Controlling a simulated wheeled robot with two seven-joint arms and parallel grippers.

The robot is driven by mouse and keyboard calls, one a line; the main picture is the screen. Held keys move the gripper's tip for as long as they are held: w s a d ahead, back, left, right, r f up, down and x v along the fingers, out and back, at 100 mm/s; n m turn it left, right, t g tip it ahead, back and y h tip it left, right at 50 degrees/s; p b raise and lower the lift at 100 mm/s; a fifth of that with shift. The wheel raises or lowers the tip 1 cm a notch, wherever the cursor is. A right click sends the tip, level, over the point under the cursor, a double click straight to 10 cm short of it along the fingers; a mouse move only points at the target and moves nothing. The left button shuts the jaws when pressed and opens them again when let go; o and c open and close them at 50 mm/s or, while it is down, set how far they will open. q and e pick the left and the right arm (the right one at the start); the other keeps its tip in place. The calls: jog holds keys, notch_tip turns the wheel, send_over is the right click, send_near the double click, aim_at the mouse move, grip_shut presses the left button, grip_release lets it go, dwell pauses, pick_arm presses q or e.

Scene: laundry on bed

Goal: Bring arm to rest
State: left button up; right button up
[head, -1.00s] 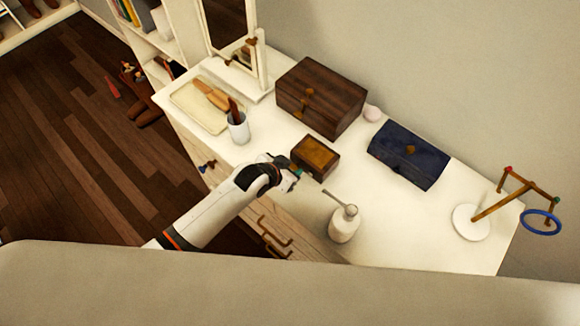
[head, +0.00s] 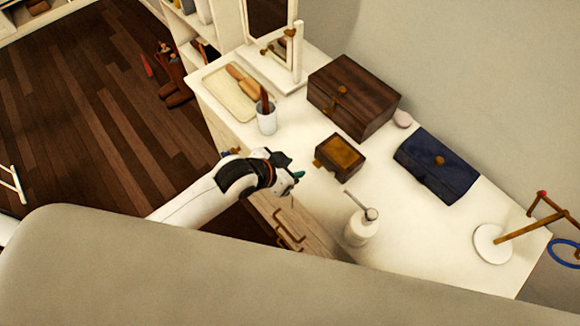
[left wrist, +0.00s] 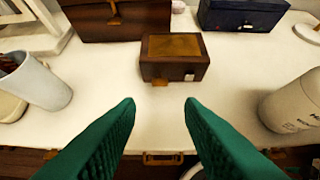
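My left arm (head: 190,205) comes in from the lower left in the head view. My left gripper (head: 297,178) is over the front edge of the white dresser top. In the left wrist view, its two green fingers (left wrist: 159,105) are spread apart with nothing between them. A small wooden box (left wrist: 175,58) stands ahead of the fingertips, apart from them; it also shows in the head view (head: 340,157). My right gripper is not in view.
On the dresser (head: 415,235) stand a white cup (head: 266,118), a pump bottle (head: 360,228), a large brown box (head: 352,95), a blue box (head: 437,165) and a jewelry stand (head: 492,244). A large beige surface (head: 200,270) fills the foreground.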

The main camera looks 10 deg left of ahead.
pick_arm(q)
jog(key=shift+s+r, duration=0.15)
dwell(0.5)
jog(key=s+a+r+n+g+y, duration=0.1)
jog(key=s+a+n+g+y, duration=0.35)
jog(key=s+a, duration=0.9)
jog(key=s+d+f+b, duration=0.1)
jog(key=s+f+b, duration=0.15)
jog(key=f, duration=1.25)
jog(key=s+d+f+b, duration=0.1)
jog(key=f+b, duration=0.2)
jog(key=f, duration=1.2)
jog(key=s+a+f+g+b, duration=0.1)
jog(key=s+f+b, duration=0.1)
jog(key=s+f, duration=0.6)
jog(key=s+a+f+g+b, duration=0.1)
jog(key=s+a+f+b, duration=0.1)
jog(key=s+f, duration=0.6)
notch_tip(320, 180, down, 6)
jog(key=shift+s+a+r+y, duration=0.25)
jog(key=shift+s+y, duration=0.1)
